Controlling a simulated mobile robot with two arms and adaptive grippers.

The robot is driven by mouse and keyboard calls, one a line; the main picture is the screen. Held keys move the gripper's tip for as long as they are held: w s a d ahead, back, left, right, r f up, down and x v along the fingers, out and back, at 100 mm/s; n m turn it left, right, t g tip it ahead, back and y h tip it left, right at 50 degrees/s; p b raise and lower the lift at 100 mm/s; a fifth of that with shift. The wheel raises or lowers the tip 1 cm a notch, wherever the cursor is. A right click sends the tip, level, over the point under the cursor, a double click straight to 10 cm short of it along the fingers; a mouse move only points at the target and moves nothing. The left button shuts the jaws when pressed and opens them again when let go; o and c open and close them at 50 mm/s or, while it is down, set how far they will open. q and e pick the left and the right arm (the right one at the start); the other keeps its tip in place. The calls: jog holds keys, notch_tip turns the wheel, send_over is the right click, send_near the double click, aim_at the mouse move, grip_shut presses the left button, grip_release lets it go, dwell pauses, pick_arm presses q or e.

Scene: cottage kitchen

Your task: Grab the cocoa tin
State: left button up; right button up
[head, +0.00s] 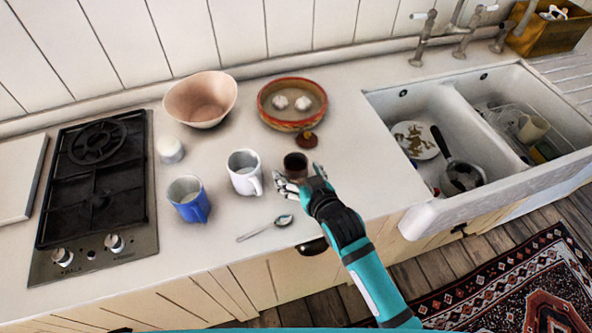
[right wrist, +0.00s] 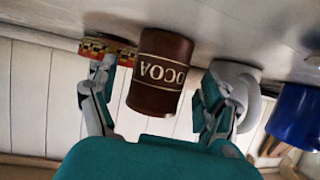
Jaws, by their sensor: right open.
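The brown cocoa tin (head: 295,165) stands on the white counter, to the right of the white mug, with its dark top facing up. In the right wrist view, which is upside down, the tin (right wrist: 160,75) shows its "COCOA" lettering between my fingers. My right gripper (head: 291,186) is open at the near side of the tin, one finger on each side. In the right wrist view my right gripper (right wrist: 155,88) shows gaps between both fingers and the tin. My left gripper is not in view.
Close left of the tin are a white mug (head: 244,172) and a blue mug (head: 189,199). A brown round lid (head: 307,140) and a patterned bowl (head: 292,104) with white pieces lie behind it. A spoon (head: 265,228) lies in front. The sink (head: 432,106) is at right.

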jog(key=shift+x, duration=1.2)
jog(key=shift+s, duration=0.1)
jog(key=shift+c, duration=1.1)
jog(key=c, duration=1.1)
